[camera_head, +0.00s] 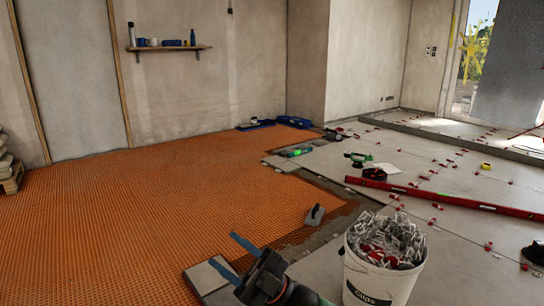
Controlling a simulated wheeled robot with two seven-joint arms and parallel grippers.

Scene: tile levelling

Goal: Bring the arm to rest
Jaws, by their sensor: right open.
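My right gripper (227,251) reaches in from the bottom of the head view. Its two blue fingers are apart, with nothing seen between them. My left gripper does not show.
A trowel (315,215) rests at the mat's edge. A long red level (450,199) lies across the grey tiles, with several red clips around. The orange mat at left is clear.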

